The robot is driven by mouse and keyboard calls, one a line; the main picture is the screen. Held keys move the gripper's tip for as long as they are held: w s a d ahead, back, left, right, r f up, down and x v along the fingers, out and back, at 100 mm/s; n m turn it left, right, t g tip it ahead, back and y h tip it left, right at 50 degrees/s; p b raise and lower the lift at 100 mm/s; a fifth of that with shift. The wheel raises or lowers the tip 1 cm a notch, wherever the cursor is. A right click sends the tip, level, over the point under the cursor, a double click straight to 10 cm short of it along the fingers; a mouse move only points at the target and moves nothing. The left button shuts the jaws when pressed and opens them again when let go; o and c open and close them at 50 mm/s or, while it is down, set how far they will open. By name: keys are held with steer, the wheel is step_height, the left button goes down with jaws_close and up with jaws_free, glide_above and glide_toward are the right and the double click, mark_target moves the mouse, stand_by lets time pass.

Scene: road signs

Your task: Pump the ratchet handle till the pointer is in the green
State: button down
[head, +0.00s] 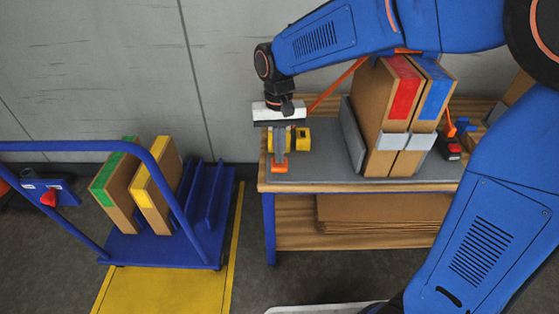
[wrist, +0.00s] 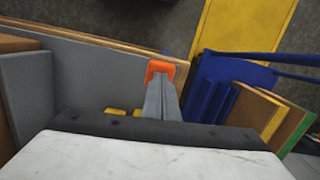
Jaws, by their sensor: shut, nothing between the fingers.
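My gripper (head: 280,165) hangs pointing down over the left end of the grey bench top, shut and empty, its orange fingertips together. In the wrist view the shut fingertips (wrist: 160,70) show near the bench edge. A yellow and dark device (head: 302,138) sits just behind the gripper, partly hidden by it. An orange band (head: 340,84) slants up from the left towards the cartons. Right of the cartons stand an orange part (head: 450,125) and a small red and dark device (head: 452,149). I cannot make out which piece is the ratchet handle, nor any pointer or green zone.
Cartons with a red stripe (head: 404,95) and a blue stripe (head: 434,98) stand on the bench (head: 330,180) between grey plates. Flat cardboard lies on the lower shelf.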

step_height(320, 180, down, 3)
steer(key=shift+r, duration=0.2)
steer(key=shift+w+a+r, duration=0.1)
steer(key=shift+w+r, duration=0.2)
steer(key=shift+w, duration=0.45)
steer(key=shift+w+r, duration=0.25)
steer(key=shift+w, duration=0.5)
step_height(320, 180, up, 17)
steer(key=w, duration=0.1)
steer(key=shift+w+r, duration=0.15)
steer(key=shift+w, duration=0.2)
